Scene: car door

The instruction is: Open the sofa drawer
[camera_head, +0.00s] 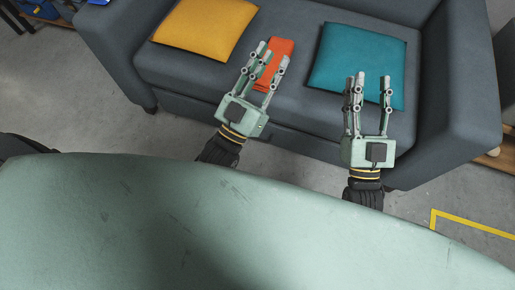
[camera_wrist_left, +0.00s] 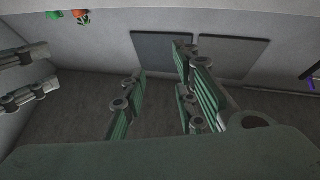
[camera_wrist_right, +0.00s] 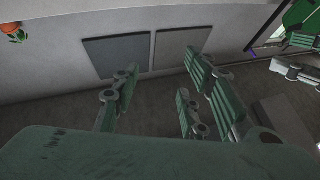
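The dark grey sofa (camera_head: 290,80) stands across the upper part of the head view. The sofa drawer front (camera_head: 190,108) is the low panel under the seat edge, and it looks closed. My left gripper (camera_head: 271,55) is open and appears over the seat and the orange item; it hides part of the sofa front. My right gripper (camera_head: 369,79) is open and empty, and overlaps the teal cushion and the right part of the front. Both grippers' spread fingers also show in the left wrist view (camera_wrist_left: 158,85) and the right wrist view (camera_wrist_right: 160,85). The wrist views do not show the drawer.
A yellow cushion (camera_head: 205,28), an orange item (camera_head: 273,66) and a teal cushion (camera_head: 358,62) lie on the seat. Grey floor (camera_head: 100,120) is bare left of the sofa. A yellow floor line (camera_head: 470,222) is at right. Grey panels (camera_wrist_left: 160,52) are on a wall.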

